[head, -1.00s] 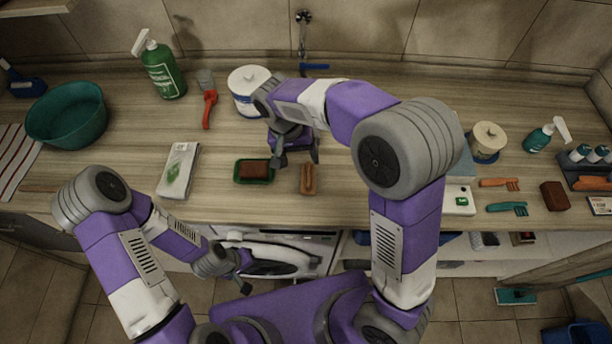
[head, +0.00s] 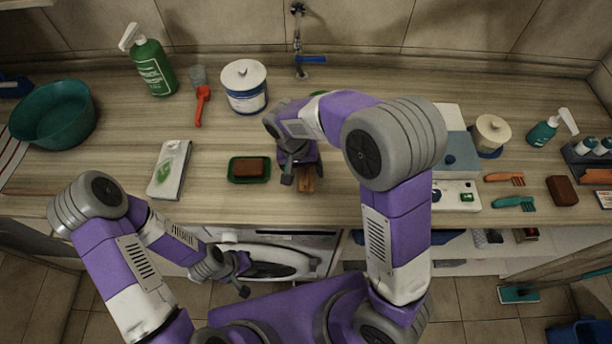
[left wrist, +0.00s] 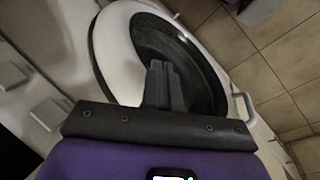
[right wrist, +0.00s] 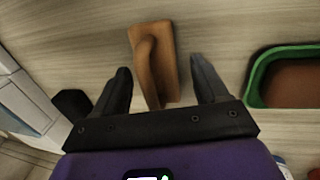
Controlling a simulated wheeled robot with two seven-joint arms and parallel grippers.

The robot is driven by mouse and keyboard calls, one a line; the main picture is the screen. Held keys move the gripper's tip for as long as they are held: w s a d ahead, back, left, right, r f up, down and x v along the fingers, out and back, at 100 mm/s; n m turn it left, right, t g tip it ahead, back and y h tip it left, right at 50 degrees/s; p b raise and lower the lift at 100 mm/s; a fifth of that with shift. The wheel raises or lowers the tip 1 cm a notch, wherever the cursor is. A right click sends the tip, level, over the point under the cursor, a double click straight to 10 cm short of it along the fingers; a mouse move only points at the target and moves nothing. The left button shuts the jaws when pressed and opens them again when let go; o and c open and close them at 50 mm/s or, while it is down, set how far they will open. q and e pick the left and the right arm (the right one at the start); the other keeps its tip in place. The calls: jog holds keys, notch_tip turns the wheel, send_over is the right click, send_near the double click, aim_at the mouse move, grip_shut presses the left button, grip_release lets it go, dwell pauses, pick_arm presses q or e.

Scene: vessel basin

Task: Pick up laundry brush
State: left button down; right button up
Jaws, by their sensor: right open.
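The laundry brush (head: 306,184) is a brown wooden block with a raised handle, lying on the counter right of the green soap dish. In the head view my right gripper (head: 297,181) is over it and hides much of it. In the right wrist view the brush (right wrist: 168,48) lies between and ahead of the two spread fingers of my right gripper (right wrist: 160,72), which are open and hold nothing. My left gripper (head: 244,276) is low in front of the counter, by the washing machine; its fingers (left wrist: 163,85) are together and empty.
A green dish (head: 235,177) with a brown soap bar (head: 249,168) sits just left of the brush. A white packet (head: 169,170) lies further left. A white tub (head: 245,87) and a tap (head: 299,45) stand behind. Toothbrush-like brushes (head: 514,203) lie at the right.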

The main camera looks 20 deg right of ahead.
jog(key=c, duration=1.2)
jog(key=shift+o, duration=0.2)
jog(key=shift+r, duration=0.1)
notch_tip(320, 180, up, 10)
jog(key=shift+f+p, duration=0.1)
jog(key=shift+p, duration=0.9)
jog(key=o, duration=0.4)
jog(key=shift+c, duration=1.4)
